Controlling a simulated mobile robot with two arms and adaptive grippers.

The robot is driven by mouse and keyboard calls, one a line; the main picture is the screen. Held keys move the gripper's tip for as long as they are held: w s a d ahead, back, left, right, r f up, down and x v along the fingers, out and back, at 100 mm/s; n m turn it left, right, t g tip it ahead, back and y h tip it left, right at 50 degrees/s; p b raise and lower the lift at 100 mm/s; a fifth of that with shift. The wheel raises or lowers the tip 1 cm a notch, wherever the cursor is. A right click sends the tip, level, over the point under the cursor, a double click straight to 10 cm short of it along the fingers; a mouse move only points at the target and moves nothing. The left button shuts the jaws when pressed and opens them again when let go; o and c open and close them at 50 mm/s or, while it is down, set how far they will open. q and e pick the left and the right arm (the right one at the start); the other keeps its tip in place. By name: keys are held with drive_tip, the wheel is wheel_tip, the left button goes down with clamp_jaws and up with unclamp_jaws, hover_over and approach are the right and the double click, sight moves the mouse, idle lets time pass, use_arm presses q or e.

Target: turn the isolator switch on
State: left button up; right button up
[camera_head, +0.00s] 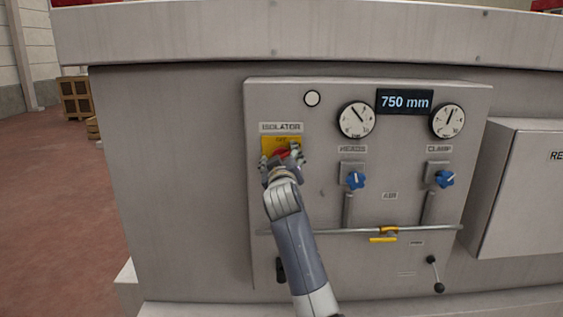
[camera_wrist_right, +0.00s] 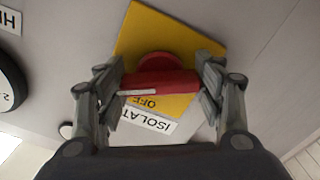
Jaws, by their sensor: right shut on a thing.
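The isolator switch is a red rotary handle (camera_wrist_right: 160,82) on a yellow plate (camera_wrist_right: 150,32), fixed to the grey control panel (camera_head: 330,110). In the head view the yellow plate (camera_head: 270,143) sits below the "ISOLATOR" label, and the red handle (camera_head: 282,153) is partly hidden by my gripper. My right gripper (camera_wrist_right: 162,88) is shut on the red handle, one finger at each end. It also shows in the head view (camera_head: 282,158). The word "OFF" (camera_wrist_right: 146,102) is readable on the plate. My left gripper is in neither view.
To the right on the panel are two gauges (camera_head: 356,119), a "750 mm" display (camera_head: 404,102) and two blue knobs (camera_head: 356,180). A pipe with a yellow lever (camera_head: 383,239) crosses below. A grey box (camera_head: 525,190) juts out at the far right.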

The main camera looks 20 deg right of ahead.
drive_tip(key=shift+f, duration=0.1)
drive_tip(key=o, duration=1.1)
drive_tip(key=shift+c, duration=0.2)
drive_tip(key=shift+s, duration=0.1)
drive_tip(key=v, duration=1.1)
drive_tip(key=shift+s, duration=0.35)
drive_tip(key=shift+a, duration=0.15)
